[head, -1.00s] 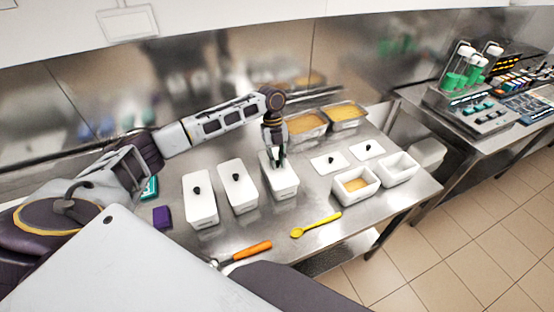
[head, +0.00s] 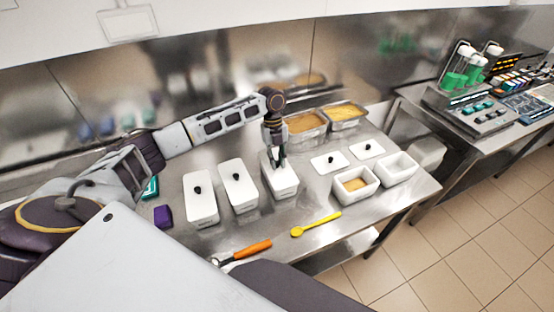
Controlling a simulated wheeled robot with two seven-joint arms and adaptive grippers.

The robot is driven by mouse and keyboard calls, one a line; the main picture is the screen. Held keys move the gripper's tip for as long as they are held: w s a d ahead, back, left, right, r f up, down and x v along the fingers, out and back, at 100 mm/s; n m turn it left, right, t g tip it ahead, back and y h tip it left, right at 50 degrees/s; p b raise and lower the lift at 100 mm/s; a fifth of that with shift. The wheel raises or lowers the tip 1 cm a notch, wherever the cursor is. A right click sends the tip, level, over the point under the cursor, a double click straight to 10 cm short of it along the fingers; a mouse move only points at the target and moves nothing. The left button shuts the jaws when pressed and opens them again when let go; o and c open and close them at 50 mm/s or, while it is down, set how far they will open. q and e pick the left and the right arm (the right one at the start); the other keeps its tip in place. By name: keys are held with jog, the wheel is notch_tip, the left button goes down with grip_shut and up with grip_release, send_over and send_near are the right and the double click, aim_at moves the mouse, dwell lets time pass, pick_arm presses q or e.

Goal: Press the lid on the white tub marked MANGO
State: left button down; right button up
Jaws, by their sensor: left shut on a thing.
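Three white tubs with lids stand in a row on the steel table. My left gripper (head: 278,161) points down on the rightmost of them (head: 283,187), shut on the black knob of its white lid (head: 285,170). The lid lies on top of that tub; I cannot tell whether it is pressed fully down. The middle lidded tub (head: 239,190) and the left lidded tub (head: 201,200) stand beside it. An open white tub (head: 354,194) with orange-tan content and another open tub (head: 398,177) stand to the right. Labels are too small to read. My right gripper is not in view.
Two loose white lids (head: 330,162) (head: 368,148) lie behind the open tubs. Metal pans (head: 345,122) with yellow-orange content stand at the back. A yellow spoon (head: 316,224), an orange-handled tool (head: 246,250) and a purple block (head: 163,217) lie toward the front and left.

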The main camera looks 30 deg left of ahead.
pick_arm(q)
jog(key=shift+p, duration=0.35)
dwell(0.7)
dwell(0.4)
jog(key=c, duration=0.8)
grip_release()
jog(key=shift+r, duration=0.1)
jog(key=shift+r+p, duration=1.05)
jog(key=shift+p, duration=0.15)
jog(key=shift+r+p, duration=0.85)
jog(key=shift+r, duration=1.45)
